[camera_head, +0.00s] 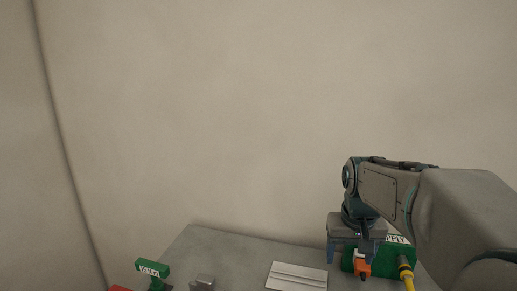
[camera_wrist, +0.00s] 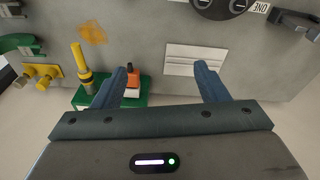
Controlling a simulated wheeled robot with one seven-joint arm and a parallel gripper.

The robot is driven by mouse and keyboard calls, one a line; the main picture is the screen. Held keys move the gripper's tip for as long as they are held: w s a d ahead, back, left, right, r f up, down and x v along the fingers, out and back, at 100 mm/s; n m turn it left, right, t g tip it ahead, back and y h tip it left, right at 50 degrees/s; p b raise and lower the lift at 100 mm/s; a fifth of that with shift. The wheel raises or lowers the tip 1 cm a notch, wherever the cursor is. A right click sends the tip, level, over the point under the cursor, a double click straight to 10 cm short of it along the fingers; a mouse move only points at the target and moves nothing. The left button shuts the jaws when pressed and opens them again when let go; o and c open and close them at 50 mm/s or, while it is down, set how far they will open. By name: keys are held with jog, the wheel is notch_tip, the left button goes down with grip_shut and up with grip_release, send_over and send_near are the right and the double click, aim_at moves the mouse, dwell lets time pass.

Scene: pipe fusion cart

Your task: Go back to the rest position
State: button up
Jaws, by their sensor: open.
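My gripper (camera_head: 348,254) is over the right part of the grey cart top in the head view, with my arm reaching in from the right. In the wrist view its two blue fingers are spread wide and nothing sits between the fingertips (camera_wrist: 161,70). A green block (camera_head: 349,262) with an orange part (camera_head: 362,269) lies behind or below the fingers. In the wrist view the orange part (camera_wrist: 133,84) and the green base (camera_wrist: 135,98) show beside the left finger, which partly covers the base. I cannot tell if they touch.
A yellow rod or plug (camera_wrist: 81,60) stands by the green base. A white grooved plate (camera_head: 297,276) lies on the cart top (camera_head: 235,249). A green labelled stand (camera_head: 152,268) and grey block (camera_head: 203,283) are left. Yellow fittings (camera_wrist: 41,76) show in the wrist view. The wall above is bare.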

jog(key=s+a+f, duration=0.2)
jog(key=s, duration=0.5)
jog(key=s+a+f+n+t, duration=0.1)
jog(key=s+a+f, duration=0.1)
jog(key=s, duration=0.5)
jog(key=shift+s+a+f+t+y, duration=0.3)
jog(key=shift+s+a+f, duration=0.1)
jog(key=shift+a, duration=0.1)
